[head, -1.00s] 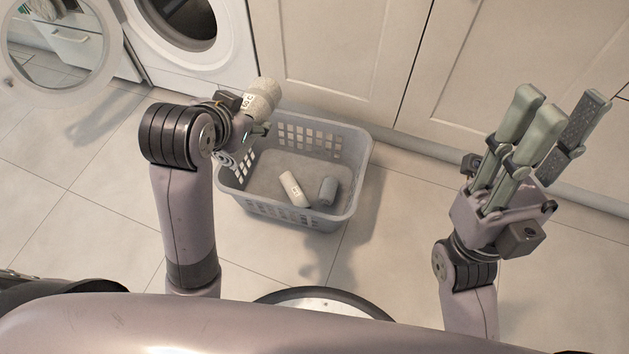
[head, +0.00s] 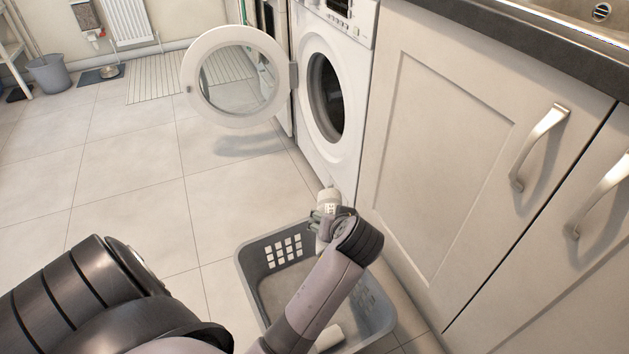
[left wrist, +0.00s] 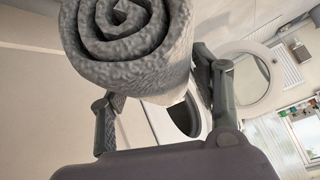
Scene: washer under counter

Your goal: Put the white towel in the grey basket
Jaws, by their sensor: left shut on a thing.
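A rolled white towel (head: 329,198) is in my left gripper (head: 322,213), above the far edge of the grey basket (head: 262,290). In the left wrist view the towel (left wrist: 125,45) shows its spiral end, and the fingers of the left gripper (left wrist: 158,85) are closed on its sides. The basket stands on the floor in front of the cabinet, partly hidden by my left arm. Another white roll (head: 328,338) lies inside the basket, partly hidden by the arm. My right gripper is out of view.
The washer (head: 325,160) stands behind the basket, its round door (head: 235,75) open to the left. A cabinet (head: 450,150) with handles lies close on the right under the counter (head: 540,40). The tiled floor (head: 130,200) on the left is clear.

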